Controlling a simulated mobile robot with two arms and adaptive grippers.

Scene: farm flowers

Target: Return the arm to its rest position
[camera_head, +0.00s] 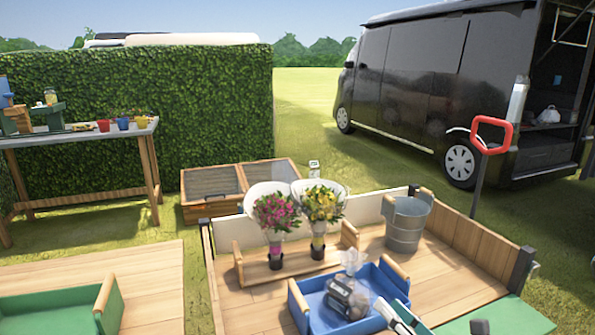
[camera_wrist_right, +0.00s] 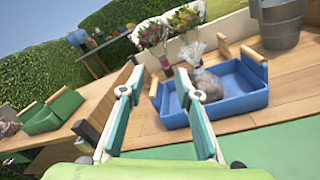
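My right gripper (camera_head: 399,316) comes in at the bottom edge of the head view, at the front right corner of the blue tray (camera_head: 378,315). In the right wrist view its two fingers (camera_wrist_right: 153,80) stand wide apart with nothing between them. The blue tray (camera_wrist_right: 245,103) lies beyond and to the right of the fingers there, with a clear plastic bag (camera_wrist_right: 207,85) in it. The bag's dark contents (camera_head: 345,299) show in the head view. My left gripper is in neither view.
Two wrapped bouquets (camera_head: 275,212) (camera_head: 322,206) stand in a wooden carrier (camera_head: 292,272) behind the blue tray. A metal bucket (camera_head: 406,225) stands to the right. A green tray (camera_head: 48,310) lies at left. A red-handled tool (camera_head: 490,132) stands upright at the right edge.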

